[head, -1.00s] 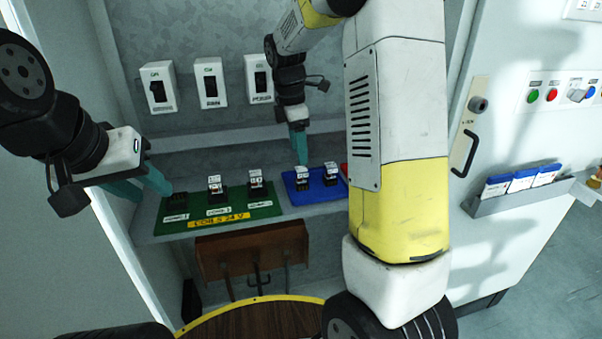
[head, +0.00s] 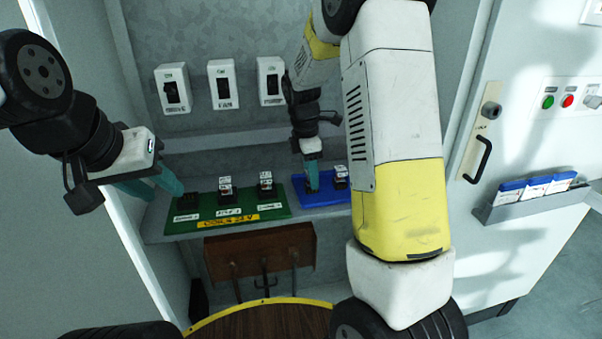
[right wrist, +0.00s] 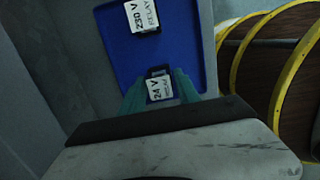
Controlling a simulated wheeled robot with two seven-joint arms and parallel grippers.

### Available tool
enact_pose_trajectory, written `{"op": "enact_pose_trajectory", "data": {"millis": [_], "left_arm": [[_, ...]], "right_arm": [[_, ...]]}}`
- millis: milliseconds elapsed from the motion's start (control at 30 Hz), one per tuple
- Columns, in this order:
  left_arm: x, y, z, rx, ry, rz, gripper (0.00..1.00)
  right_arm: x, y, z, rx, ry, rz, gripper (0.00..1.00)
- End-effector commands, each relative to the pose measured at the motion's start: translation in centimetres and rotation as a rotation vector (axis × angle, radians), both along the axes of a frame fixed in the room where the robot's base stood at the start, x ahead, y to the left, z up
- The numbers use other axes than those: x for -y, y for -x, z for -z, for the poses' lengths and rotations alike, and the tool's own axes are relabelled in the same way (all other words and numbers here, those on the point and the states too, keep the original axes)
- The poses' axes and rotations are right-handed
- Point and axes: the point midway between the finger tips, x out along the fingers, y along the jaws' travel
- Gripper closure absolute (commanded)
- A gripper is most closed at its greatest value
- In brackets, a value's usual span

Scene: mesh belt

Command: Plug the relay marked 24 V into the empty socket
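The relay marked 24 V (right wrist: 159,89) stands on the blue tray (right wrist: 190,55), nearer to my right gripper than the relay marked 230 V (right wrist: 143,14). My right gripper (head: 312,186) is down at the tray, and its teal fingers (right wrist: 159,84) straddle the 24 V relay, one close on each side. I cannot tell whether they press on it. The green board (head: 281,212) with a yellow 24 V label carries an empty black socket (head: 187,202) at its left end and two plugged relays. My left gripper (head: 152,186) is open and empty, just left of that socket.
The board and tray lie on a grey shelf (head: 160,235) inside the cabinet. White switch boxes (head: 222,84) hang on the back wall above. A brown panel (head: 255,252) is below the shelf. My right arm covers the right part of the shelf in the head view.

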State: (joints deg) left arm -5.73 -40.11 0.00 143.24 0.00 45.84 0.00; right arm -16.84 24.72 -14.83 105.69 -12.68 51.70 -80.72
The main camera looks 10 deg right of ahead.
Motion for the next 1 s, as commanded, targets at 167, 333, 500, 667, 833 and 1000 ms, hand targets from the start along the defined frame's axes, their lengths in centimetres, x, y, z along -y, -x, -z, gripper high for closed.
{"op": "enact_pose_trajectory", "data": {"millis": [167,333,500,667,833,1000], "left_arm": [[0.0,0.0,0.0,0.0,0.0,0.0,0.64],[0.0,0.0,0.0,0.0,0.0,0.0,0.64],[0.0,0.0,0.0,0.0,0.0,0.0,0.64],[0.0,0.0,0.0,0.0,0.0,0.0,0.64],[0.0,0.0,0.0,0.0,0.0,0.0,0.64],[0.0,0.0,0.0,0.0,0.0,0.0,0.64]], "right_arm": [[0.0,0.0,0.0,0.0,0.0,0.0,0.99],[0.0,0.0,0.0,0.001,0.0,0.0,1.0],[0.0,0.0,-0.2,0.001,0.0,0.001,1.0],[0.0,-0.1,-1.3,0.003,-0.001,0.002,1.0],[0.0,-0.1,-3.5,0.003,-0.001,0.002,1.0],[-0.8,3.2,-4.0,0.001,-0.001,-0.003,1.0]]}}
